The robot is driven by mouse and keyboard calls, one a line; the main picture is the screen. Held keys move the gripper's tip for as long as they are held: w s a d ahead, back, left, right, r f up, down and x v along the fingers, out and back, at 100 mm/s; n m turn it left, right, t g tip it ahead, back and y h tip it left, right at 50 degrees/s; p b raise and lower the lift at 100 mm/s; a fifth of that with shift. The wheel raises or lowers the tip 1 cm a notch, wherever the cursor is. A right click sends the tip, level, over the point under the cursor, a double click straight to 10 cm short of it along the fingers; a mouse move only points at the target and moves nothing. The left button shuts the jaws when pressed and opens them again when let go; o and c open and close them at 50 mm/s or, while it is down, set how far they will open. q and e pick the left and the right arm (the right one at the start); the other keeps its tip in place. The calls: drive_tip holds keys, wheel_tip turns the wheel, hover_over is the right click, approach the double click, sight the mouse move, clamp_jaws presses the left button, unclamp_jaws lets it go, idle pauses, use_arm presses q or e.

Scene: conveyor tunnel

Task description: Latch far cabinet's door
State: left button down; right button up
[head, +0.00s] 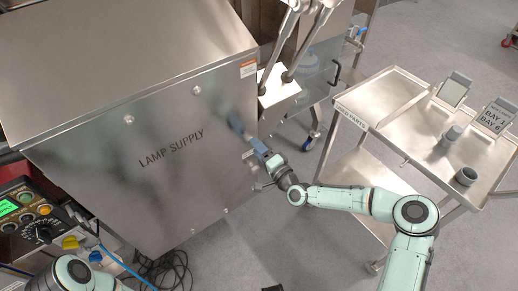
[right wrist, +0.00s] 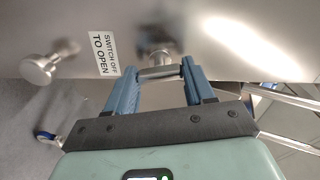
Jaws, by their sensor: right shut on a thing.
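A brushed-metal cabinet (head: 150,130) marked LAMP SUPPLY fills the left of the head view, its large front panel flush with the edges I can see. My right gripper (head: 256,147) is at the right edge of that panel. In the right wrist view its blue fingers (right wrist: 158,75) are shut on a small metal latch handle (right wrist: 158,71) on the metal face. The handle lies crosswise between the fingertips. A round knob (right wrist: 38,70) stands out to its left, beside a SWITCH OFF TO OPEN label (right wrist: 103,48). Whether the latch is engaged cannot be told. My left gripper is out of view.
A control box (head: 35,215) with coloured buttons and cables sits at lower left. A metal cart (head: 400,130) with cups and tablet-like displays stands at right. Another unit on casters (head: 310,75) stands behind. Grey floor lies open between the cabinet and cart.

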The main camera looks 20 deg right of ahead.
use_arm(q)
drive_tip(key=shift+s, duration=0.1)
use_arm(e)
drive_tip(key=shift+m, duration=1.1)
drive_tip(key=o, duration=1)
drive_tip(key=shift+o, duration=0.2)
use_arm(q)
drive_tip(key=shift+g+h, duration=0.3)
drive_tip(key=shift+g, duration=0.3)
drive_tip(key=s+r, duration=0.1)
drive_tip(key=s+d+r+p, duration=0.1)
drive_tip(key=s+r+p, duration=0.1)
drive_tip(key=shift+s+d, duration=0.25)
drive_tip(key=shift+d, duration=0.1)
use_arm(e)
drive_tip(key=v, duration=1.3)
drive_tip(key=shift+s, duration=0.25)
